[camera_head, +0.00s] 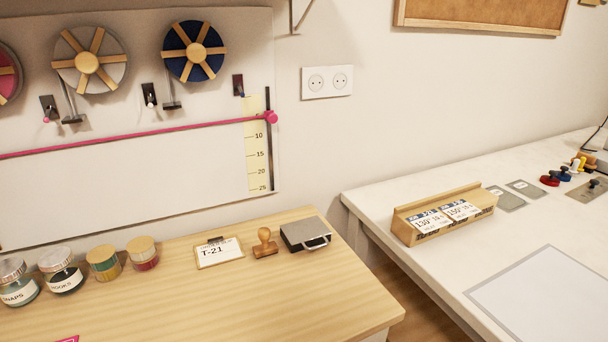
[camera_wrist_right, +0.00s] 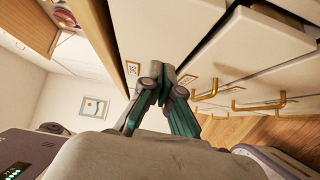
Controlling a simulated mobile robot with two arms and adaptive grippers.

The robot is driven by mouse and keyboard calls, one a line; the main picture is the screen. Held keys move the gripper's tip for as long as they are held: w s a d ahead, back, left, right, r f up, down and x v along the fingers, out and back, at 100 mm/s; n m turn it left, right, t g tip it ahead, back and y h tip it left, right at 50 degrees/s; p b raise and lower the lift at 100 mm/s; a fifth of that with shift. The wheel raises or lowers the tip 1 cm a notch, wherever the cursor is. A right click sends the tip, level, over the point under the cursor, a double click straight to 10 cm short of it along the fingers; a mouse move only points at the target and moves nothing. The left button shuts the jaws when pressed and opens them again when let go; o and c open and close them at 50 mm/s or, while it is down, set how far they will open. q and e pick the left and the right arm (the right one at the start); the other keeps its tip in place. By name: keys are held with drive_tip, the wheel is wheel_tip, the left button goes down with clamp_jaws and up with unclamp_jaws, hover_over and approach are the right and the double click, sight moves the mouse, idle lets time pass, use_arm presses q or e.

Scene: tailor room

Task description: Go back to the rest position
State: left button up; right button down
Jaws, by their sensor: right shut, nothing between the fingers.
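My right gripper (camera_wrist_right: 166,82) shows in the right wrist view, with its dark fingers drawn together and nothing between them. It is in free space in front of white drawer fronts (camera_wrist_right: 245,65) with brass handles. Neither gripper nor arm shows in the head view. My left gripper is in no view.
The head view shows a wooden table (camera_head: 220,298) with jars, a T-21 card (camera_head: 219,253), a wooden stamp (camera_head: 265,243) and a dark grey box (camera_head: 305,234). A white table (camera_head: 430,190) at right bears a wooden card holder (camera_head: 445,214). A gap separates the tables.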

drive_tip(key=w+d+f+m+t+h+p, duration=0.1)
drive_tip(key=d+f+m+t+h, duration=0.2)
drive_tip(key=f+m, duration=0.35)
drive_tip(key=w+d+f+m+t+h+p, duration=0.1)
drive_tip(key=d+f+m+t+h, duration=0.1)
drive_tip(key=d+f+m+h, duration=0.4)
drive_tip(key=s+f+m+g+h+p, duration=0.15)
drive_tip(key=s+f+m+h, duration=0.3)
drive_tip(key=f, duration=0.65)
drive_tip(key=s+a+f+m+g, duration=0.2)
drive_tip(key=s+f, duration=0.3)
drive_tip(key=s, duration=0.5)
drive_tip(key=s+a+f+m+g+h+p, duration=0.1)
drive_tip(key=s+f+m+g, duration=0.4)
drive_tip(key=s, duration=0.6)
drive_tip(key=s+a+f+m+g+h, duration=0.1)
drive_tip(key=s+a+f+m+g, duration=0.1)
drive_tip(key=s+f, duration=0.4)
drive_tip(key=s+m+g, duration=0.1)
drive_tip(key=s+g, duration=0.1)
drive_tip(key=s, duration=0.2)
drive_tip(key=shift+s+a+p, duration=0.15)
drive_tip(key=shift+a+p, duration=0.2)
drive_tip(key=shift+a, duration=0.05)
